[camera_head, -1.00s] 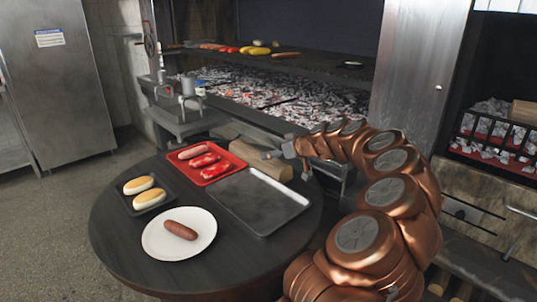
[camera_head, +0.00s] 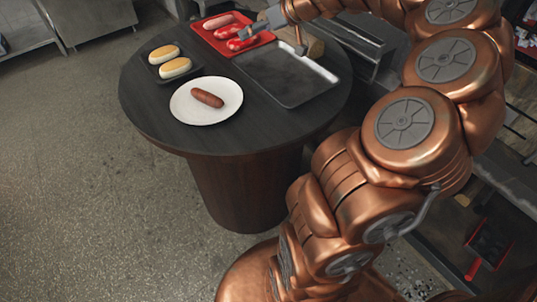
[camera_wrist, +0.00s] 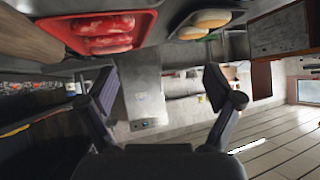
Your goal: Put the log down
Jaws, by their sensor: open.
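The log (camera_head: 316,45) lies on the back edge of the round dark table (camera_head: 190,137), behind the grey tray, partly hidden by my arm and gripper in the head view. It also shows at the upper left of the wrist view (camera_wrist: 30,40), beside the red tray. My gripper (camera_head: 272,42) is over the back of the table, near the red and grey trays. In the wrist view its fingers (camera_wrist: 159,88) are spread wide with nothing between them, and the log is apart from them.
The red tray (camera_head: 205,34) holds sausages. The grey tray (camera_head: 285,98) is empty. A dark tray (camera_head: 153,70) holds two buns, and a white plate (camera_head: 185,113) holds one sausage. Open floor (camera_head: 90,170) lies left of the table.

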